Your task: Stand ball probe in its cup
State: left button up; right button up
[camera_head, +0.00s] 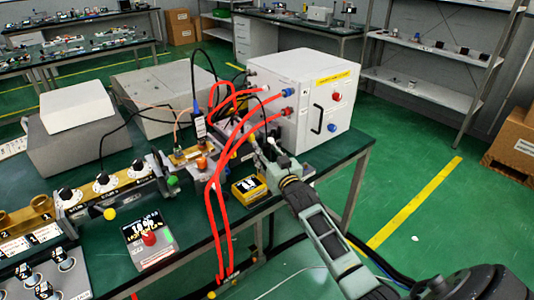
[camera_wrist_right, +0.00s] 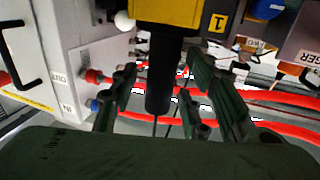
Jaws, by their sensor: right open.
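My right gripper (camera_head: 266,146) reaches in from the lower right, beside the front of the white generator box (camera_head: 296,98). It is open, and its fingers (camera_wrist_right: 168,100) stand on both sides of a black cylinder (camera_wrist_right: 166,72) in the wrist view. The cylinder meets a yellow block (camera_wrist_right: 168,12); I cannot tell whether it is the ball probe's handle. A small white ball (camera_wrist_right: 124,21) shows beside the block. I see clear space between the cylinder and the fingers. Brass cups (camera_head: 40,205) sit at the left edge of the table; I cannot tell which cup is the probe's.
Red hoses (camera_head: 214,205) loop from the generator over the table edge, close to my right gripper. A yellow box (camera_head: 248,188) lies below the gripper. Grey blocks (camera_head: 75,140) fill the back left.

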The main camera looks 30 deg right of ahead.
jog(key=shift+s+a+f, duration=0.15)
jog(key=shift+s, duration=0.4)
jog(key=s+a, duration=0.2)
jog(key=s, duration=0.9)
jog(key=s+a+f+n+g+y, duration=0.1)
jog(key=s+a+f+g, duration=0.25)
jog(key=f, duration=0.85)
jog(key=s+a+f+g, duration=0.2)
jog(key=s+f, duration=0.3)
jog(key=f, duration=0.8)
jog(key=s+a+f+n+g+y, duration=0.1)
jog(key=s+a+f+g, duration=0.3)
jog(key=f, duration=0.8)
jog(key=s+a+f+n+g, duration=0.1)
jog(key=s+f, duration=0.5)
jog(key=s, duration=0.6)
jog(key=s+a+f+g+y, duration=0.1)
jog(key=s+a+f+g, duration=0.2)
jog(key=s+f, duration=0.4)
jog(key=s+a+f+n+g, duration=0.1)
jog(key=s+a+f+g, duration=0.2)
jog(key=s, duration=1.4)
notch_tip(320, 180, down, 4)
jog(key=shift+s+a+f+n, duration=0.15)
jog(key=shift+s+a+n, duration=0.15)
